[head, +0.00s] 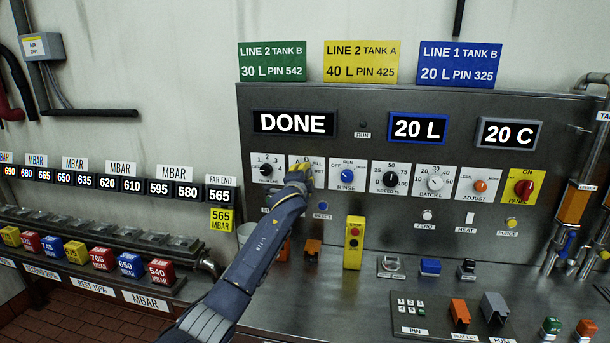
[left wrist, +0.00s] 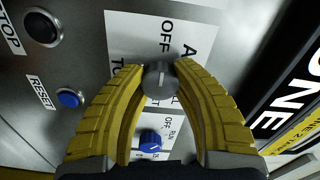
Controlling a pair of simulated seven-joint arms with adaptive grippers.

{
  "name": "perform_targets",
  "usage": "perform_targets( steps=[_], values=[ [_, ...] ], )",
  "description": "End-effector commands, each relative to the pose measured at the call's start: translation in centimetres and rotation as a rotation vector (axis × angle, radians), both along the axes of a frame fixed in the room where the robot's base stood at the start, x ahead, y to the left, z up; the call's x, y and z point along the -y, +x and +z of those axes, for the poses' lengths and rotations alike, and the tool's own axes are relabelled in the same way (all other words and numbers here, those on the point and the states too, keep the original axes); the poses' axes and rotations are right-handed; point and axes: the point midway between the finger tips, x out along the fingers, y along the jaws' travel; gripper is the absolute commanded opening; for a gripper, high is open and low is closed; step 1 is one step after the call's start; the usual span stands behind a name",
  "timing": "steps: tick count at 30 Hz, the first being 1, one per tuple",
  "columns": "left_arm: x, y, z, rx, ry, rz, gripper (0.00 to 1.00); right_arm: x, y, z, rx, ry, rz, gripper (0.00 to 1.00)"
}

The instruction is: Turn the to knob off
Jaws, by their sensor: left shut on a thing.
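My left gripper (head: 302,171) is at the panel, in front of a white dial plate left of the blue knob, and hides the knob there. In the left wrist view, the yellow fingers of this gripper (left wrist: 162,75) are shut on a dark grey knob (left wrist: 160,84). Its white plate (left wrist: 133,40) carries the words OFF and TO, partly covered by the fingers. I cannot clearly tell which mark the knob points to. My right gripper is not in view.
A blue knob (head: 347,176) sits close on the right, and a black dial (head: 265,170) on the left. A DONE display (head: 294,123) is above. A blue RESET button (left wrist: 69,98) and a dark STOP button (left wrist: 42,27) are nearby. A yellow box (head: 353,242) stands below.

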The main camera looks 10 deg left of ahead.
Motion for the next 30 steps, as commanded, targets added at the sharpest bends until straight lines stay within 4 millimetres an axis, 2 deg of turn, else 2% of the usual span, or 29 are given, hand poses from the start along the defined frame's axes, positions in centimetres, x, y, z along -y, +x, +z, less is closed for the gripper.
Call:
perform_targets(
  steps=[10, 11, 18, 30],
  values=[
    [-0.13, 0.03, 0.05, 0.001, -0.003, 0.001, 0.0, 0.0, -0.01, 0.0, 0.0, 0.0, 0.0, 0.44],
    [-0.13, 0.03, 0.05, 0.001, -0.003, 0.001, 0.31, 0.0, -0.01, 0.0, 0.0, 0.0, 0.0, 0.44],
    [-0.07, 0.01, 0.02, 0.0, -0.002, 0.001, 0.58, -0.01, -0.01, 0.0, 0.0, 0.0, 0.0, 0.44],
    [-0.04, -0.45, 0.01, 0.001, -0.002, 0.0, 0.59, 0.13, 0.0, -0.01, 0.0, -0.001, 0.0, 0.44]
  ],
)
